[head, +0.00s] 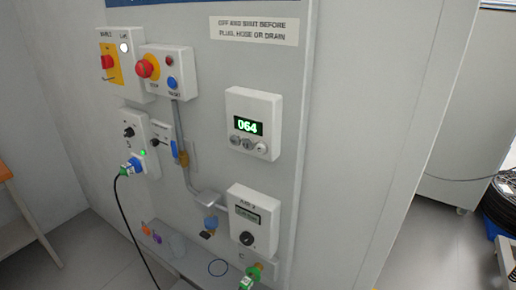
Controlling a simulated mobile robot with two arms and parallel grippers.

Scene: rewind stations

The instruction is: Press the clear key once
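A white counter box (272,108) is mounted on the grey panel in the head view. Its lit display (248,126) reads 064 in green. Three small round keys sit in a row below the display: a left key (234,139), a middle key (247,143) and a paler right key (262,148). Their markings are too small to read, so I cannot tell which is the clear key. Nothing covers the box or its keys. Neither of my grippers is in view.
Red mushroom buttons (146,66), a blue button (172,83) and a plugged blue connector (133,165) with a black cable are to the left. A metal pipe (187,150) runs down beside the counter. A lower meter box (262,202) sits below. The panel's right side is bare.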

